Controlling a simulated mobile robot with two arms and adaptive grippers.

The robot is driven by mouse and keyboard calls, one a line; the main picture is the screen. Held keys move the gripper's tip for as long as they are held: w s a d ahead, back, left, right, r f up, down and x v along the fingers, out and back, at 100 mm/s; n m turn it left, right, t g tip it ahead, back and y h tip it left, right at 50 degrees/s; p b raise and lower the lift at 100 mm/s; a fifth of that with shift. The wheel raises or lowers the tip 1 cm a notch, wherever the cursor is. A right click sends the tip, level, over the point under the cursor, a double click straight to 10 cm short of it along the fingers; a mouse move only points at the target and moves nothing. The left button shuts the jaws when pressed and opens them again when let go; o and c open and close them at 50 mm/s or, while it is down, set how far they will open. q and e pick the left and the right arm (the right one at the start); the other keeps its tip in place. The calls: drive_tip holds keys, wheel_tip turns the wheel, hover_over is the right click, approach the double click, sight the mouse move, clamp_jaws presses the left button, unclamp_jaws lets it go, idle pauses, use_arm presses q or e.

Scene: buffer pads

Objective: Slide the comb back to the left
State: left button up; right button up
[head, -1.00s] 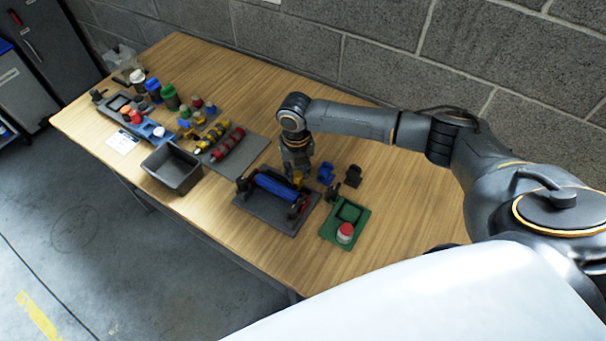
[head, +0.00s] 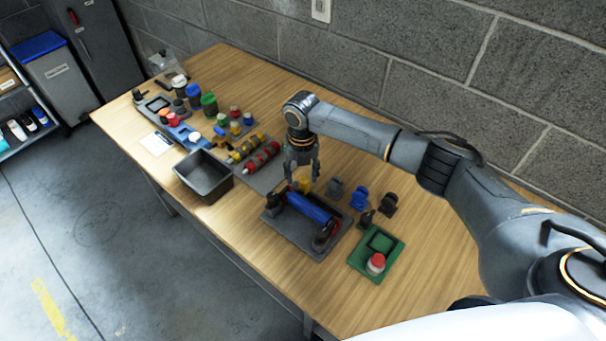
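A blue roller (head: 309,207) lies across a dark grey tray (head: 290,234), between dark end holders with red parts. A small yellow piece (head: 304,186) stands at the roller's far side. No part is clearly recognisable as the comb at this size. My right gripper (head: 302,175) points down just above and behind the yellow piece. Its fingers look apart with nothing visible between them. A small gap seems to separate them from the yellow piece, though contact is hard to judge. My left gripper is out of view.
Grey (head: 334,189), blue (head: 360,199) and black (head: 388,204) small blocks stand right of the gripper. A green tray (head: 362,262) holds a red-topped button (head: 376,263). Left are an empty dark bin (head: 204,178) and a grey mat with red and yellow rollers. The table's right part is clear.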

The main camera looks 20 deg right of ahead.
sight(302, 178)
drive_tip(key=shift+d, duration=0.1)
drive_tip(key=shift+s+r, duration=0.1)
drive_tip(key=shift+r, duration=0.25)
wheel_tip(302, 178, up, 11)
drive_tip(key=shift+r, duration=0.15)
idle(0.5)
